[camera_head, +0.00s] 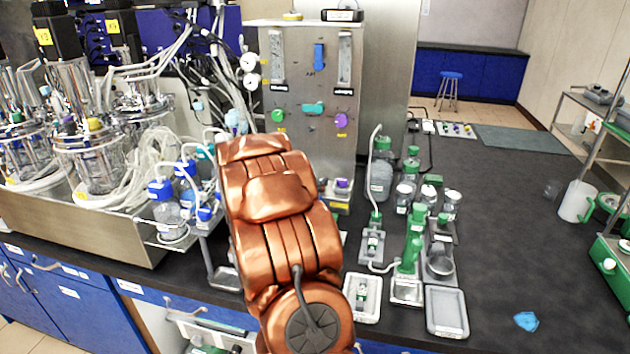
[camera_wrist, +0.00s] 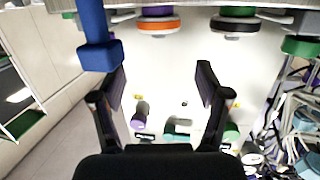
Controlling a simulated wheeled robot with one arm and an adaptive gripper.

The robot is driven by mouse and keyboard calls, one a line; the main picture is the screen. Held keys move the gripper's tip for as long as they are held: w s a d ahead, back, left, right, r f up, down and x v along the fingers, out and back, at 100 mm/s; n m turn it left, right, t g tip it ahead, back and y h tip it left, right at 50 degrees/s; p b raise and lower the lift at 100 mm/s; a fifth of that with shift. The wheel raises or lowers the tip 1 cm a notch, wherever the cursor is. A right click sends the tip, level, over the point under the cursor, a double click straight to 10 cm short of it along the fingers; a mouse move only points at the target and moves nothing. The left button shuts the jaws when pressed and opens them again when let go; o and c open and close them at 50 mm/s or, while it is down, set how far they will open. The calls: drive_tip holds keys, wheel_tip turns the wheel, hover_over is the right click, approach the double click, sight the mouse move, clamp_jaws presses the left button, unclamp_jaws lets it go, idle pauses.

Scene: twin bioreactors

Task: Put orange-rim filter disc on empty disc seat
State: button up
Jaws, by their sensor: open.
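In the wrist view a round disc with an orange rim (camera_wrist: 158,26) is near the top, by a pale panel, with purple behind it. To its right is a disc with a black rim (camera_wrist: 232,27), with green behind it. My gripper (camera_wrist: 160,82) is open, with nothing between its fingers. Both discs lie beyond the fingertips toward the top of the picture, apart from them. I cannot pick out an empty disc seat. In the head view my copper-coloured arm hides the area below the panel, my gripper and both discs.
In the head view the steel panel (camera_head: 301,85) carries coloured knobs. Bottles and trays stand right of my arm, glass vessels (camera_head: 95,150) and tubing left. The dark bench (camera_head: 510,210) is mostly clear farther right. A blue post (camera_wrist: 97,45) is near my left-hand finger in the wrist view.

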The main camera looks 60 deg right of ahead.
drive_tip(key=b+v, duration=0.1)
drive_tip(key=v, duration=0.6)
drive_tip(key=shift+a, duration=0.4)
drive_tip(key=shift+s, duration=0.2)
